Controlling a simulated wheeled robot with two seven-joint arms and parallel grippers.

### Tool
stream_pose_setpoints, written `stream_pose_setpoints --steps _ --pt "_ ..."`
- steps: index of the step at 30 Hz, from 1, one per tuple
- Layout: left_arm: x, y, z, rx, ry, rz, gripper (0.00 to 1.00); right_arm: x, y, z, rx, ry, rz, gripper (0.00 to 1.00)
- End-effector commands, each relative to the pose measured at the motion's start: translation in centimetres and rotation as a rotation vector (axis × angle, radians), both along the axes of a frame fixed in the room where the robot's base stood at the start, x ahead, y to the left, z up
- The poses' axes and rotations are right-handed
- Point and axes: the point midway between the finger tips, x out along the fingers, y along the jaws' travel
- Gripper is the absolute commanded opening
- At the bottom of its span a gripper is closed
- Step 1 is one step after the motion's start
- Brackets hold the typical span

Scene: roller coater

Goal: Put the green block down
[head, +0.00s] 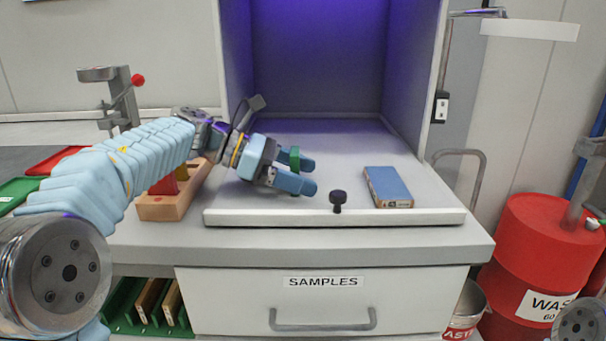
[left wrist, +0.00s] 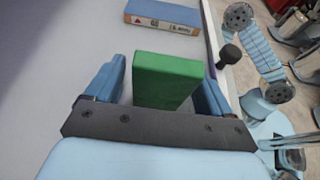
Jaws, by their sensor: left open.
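The green block (head: 295,159) is at my left gripper (head: 309,176), over the white board under the hood. In the left wrist view the green block (left wrist: 167,80) stands between the two blue fingers. A clear gap shows on its left side; on its right side it is close to the finger. The left gripper is open around it. The fingers hide the block's lower part in the head view, so I cannot tell for sure whether it touches the board. My right gripper cannot be made out.
A blue box (head: 388,187) lies to the right on the white board (head: 250,217), with a black knob (head: 338,199) at the board's front. A wooden rack (head: 172,205) stands left of the board. A red waste drum (head: 530,250) is at the right. The board's back is clear.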

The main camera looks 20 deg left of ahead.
Motion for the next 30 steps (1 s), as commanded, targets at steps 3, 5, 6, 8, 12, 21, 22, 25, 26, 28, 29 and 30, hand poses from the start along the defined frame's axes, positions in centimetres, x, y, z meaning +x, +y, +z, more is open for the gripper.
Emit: stream_pose_setpoints --steps 3,5,6,8,12,21,22,25,26,28,29,30 --pt "-0.5 2.1 0.8 0.000 -0.003 0.004 0.82 0.0 0.0 -0.3 0.000 0.000 0.000 0.89" --pt "-0.9 3.4 1.4 0.000 -0.002 0.006 0.82 0.0 0.0 -0.3 0.000 0.000 0.000 0.89" --pt "-1.1 4.3 1.7 0.000 -0.002 0.007 0.82 0.0 0.0 -0.3 0.000 0.000 0.000 0.89" --pt "-1.5 5.6 2.3 0.000 -0.001 0.006 0.82 0.0 0.0 -0.2 0.000 0.000 0.000 0.89" --pt "-2.3 8.1 3.3 0.002 -0.001 0.006 0.82 0.0 0.0 -0.2 0.000 0.000 0.000 0.89" --pt "-2.9 10.2 4.3 0.001 0.000 0.001 0.82 0.0 0.0 -0.2 0.000 0.000 0.000 0.89" --pt "-3.0 10.2 4.3 0.001 0.000 0.001 0.82 0.0 0.0 -0.2 0.000 0.000 0.000 0.89" --pt "-3.0 10.2 4.3 0.001 0.000 0.001 0.82 0.0 0.0 -0.2 0.000 0.000 0.000 0.89" --pt "-3.0 10.2 4.3 0.001 0.000 0.001 0.82 0.0 0.0 -0.2 0.000 0.000 0.000 0.89" --pt "-3.0 10.2 4.3 0.001 0.000 0.001 0.82 0.0 0.0 -0.2 0.000 0.000 0.000 0.89" --pt "-3.0 10.2 4.3 0.001 0.000 0.001 0.82 0.0 0.0 -0.2 0.000 0.000 0.000 0.89" --pt "-3.0 10.1 4.3 0.001 0.000 0.001 0.82 0.0 0.0 -0.2 0.000 0.000 0.000 0.89"
